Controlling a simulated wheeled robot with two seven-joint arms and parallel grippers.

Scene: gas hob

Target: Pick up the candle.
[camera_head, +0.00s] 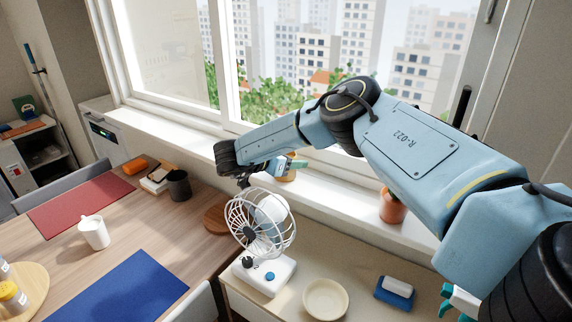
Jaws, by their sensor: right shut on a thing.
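The candle (289,175) is a small amber-yellow thing at the windowsill, behind and to the right of the fan. It is partly hidden by my right gripper (288,166), whose teal fingertips are shut on it. My right arm comes in from the right and bends down to the left, with its dark wrist left of the candle. I cannot tell whether the candle touches the sill. White and teal finger-like parts of mine show at the lower right edge; I cannot tell their state.
A white desk fan (264,272) stands just below the gripper. A terracotta pot (392,207) is on the sill to the right. A cream bowl (325,299) and a blue dish (394,292) are on the counter. A dark cup (178,185) and white mug (94,232) stand on the table.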

